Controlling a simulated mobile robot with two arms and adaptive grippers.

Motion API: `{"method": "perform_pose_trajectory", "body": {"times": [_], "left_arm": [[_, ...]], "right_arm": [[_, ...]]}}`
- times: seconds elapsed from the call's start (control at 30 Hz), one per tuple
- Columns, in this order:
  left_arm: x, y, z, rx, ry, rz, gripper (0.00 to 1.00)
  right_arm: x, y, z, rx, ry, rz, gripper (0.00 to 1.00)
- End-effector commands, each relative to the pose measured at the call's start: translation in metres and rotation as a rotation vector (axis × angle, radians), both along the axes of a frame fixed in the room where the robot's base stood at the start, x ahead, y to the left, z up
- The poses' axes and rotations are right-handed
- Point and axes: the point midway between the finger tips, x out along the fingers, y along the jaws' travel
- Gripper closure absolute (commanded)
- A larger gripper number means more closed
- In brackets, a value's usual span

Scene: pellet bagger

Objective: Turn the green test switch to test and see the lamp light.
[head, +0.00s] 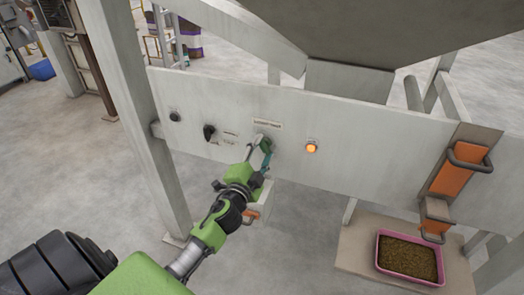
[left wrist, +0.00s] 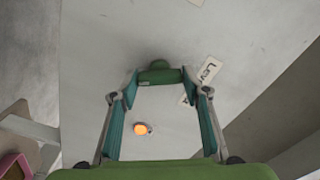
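The green test switch (head: 266,144) sits on the pale panel under a label plate. In the left wrist view the green switch (left wrist: 160,76) lies crosswise between my fingertips. My left gripper (head: 262,149) is at the panel. Its teal-padded fingers (left wrist: 159,82) stand at both ends of the switch handle and appear shut on it, with no clear gap. The lamp (head: 311,148) to the right of the switch glows orange; it also glows in the left wrist view (left wrist: 141,129). The switch's position marks are hidden or too small to read. My right gripper is not in view.
A black knob (head: 209,131) and a small dark button (head: 175,117) are left of the switch. An orange part with grey handles (head: 455,175) is at the right, above a pink tray of pellets (head: 380,262). A frame post (head: 135,110) stands left of the panel.

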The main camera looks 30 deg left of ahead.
Motion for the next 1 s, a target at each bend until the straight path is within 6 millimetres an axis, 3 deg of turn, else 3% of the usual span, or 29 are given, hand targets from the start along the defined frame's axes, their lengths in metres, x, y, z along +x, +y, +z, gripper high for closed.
{"method": "perform_pose_trajectory", "body": {"times": [0.47,1.0], "left_arm": [[-0.005,-0.001,-0.001,-0.003,0.0,0.0,0.42],[-0.1,-0.024,-0.001,-0.005,0.002,0.001,0.42]], "right_arm": [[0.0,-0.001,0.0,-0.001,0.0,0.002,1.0],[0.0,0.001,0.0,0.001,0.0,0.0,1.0]]}}
